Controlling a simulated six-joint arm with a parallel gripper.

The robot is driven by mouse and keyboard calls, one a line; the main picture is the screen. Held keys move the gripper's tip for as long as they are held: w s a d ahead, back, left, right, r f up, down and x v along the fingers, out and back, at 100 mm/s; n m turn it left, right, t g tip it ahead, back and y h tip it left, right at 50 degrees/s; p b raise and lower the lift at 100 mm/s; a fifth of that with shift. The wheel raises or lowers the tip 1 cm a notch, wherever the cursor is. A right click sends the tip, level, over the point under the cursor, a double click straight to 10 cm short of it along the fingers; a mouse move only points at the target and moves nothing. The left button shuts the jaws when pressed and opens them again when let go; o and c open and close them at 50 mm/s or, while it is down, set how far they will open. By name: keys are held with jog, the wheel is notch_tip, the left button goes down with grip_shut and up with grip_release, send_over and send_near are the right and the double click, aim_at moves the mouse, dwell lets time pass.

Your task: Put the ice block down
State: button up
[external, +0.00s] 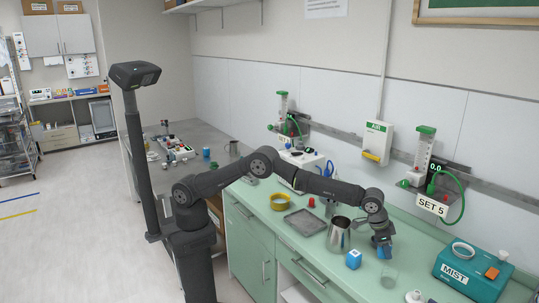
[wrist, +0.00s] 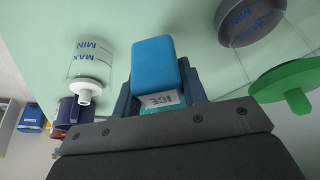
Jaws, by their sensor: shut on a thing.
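My gripper (external: 381,238) is over the green counter at the right of the external view, pointing down. It is shut on a blue ice block (external: 384,252), with one finger on each side. In the wrist view the ice block (wrist: 153,62) sits between the fingers of my gripper (wrist: 160,92), and a white label reading ICE shows near its base. In the external view the fingers partly hide the block. I cannot tell whether its underside touches the counter.
A second blue block (external: 353,260) with a white mark, a metal jug (external: 339,236) and a clear cup (external: 389,279) stand close by. A teal MIST box (external: 468,271) is at the right. A grey tray (external: 305,222) and yellow ring (external: 281,202) lie further left.

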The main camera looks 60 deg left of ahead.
aim_at(384, 256)
jog(key=shift+f, duration=1.9)
jog(key=shift+f, duration=0.2)
jog(key=o, duration=1.1)
jog(key=shift+r, duration=0.1)
jog(key=v, duration=1.2)
